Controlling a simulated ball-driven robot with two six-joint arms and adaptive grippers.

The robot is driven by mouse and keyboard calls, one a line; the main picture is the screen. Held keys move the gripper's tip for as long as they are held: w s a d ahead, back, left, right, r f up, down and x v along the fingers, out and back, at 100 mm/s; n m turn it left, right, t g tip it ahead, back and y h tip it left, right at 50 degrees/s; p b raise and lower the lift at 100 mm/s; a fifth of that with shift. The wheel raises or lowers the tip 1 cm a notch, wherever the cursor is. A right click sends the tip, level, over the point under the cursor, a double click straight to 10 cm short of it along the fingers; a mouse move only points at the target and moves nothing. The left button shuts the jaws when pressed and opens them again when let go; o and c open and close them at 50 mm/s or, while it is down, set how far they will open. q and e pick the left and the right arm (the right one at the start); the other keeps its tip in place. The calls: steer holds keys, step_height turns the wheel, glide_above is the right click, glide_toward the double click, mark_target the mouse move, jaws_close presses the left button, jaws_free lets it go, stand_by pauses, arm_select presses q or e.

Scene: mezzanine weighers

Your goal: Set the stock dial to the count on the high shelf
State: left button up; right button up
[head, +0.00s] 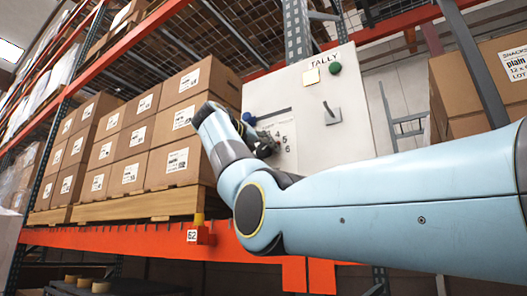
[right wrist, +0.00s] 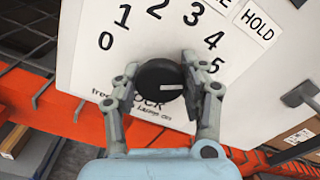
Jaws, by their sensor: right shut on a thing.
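The stock dial's black knob (right wrist: 158,76) sits on a pale panel (head: 300,100) marked TALLY, with figures 0 to 5 showing around it in the right wrist view. A short light bar shows low on the knob; which figure the knob points to I cannot tell. My right gripper (right wrist: 160,70) has a finger on each side of the knob and is shut on it. In the head view this gripper (head: 264,142) partly hides the dial. Cardboard boxes (head: 135,140) stand stacked on a wooden pallet on the high shelf (head: 130,240). My left gripper is out of view.
More boxes (head: 470,85) stand at right.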

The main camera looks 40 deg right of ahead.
steer(key=n+p, duration=0.1)
steer(key=n, duration=0.1)
steer(key=shift+n, duration=0.4)
steer(key=shift+n+p, duration=0.6)
steer(key=shift+n, duration=0.7)
steer(key=o, duration=1.2)
steer(key=v, duration=1.2)
steer(key=shift+w, duration=0.1)
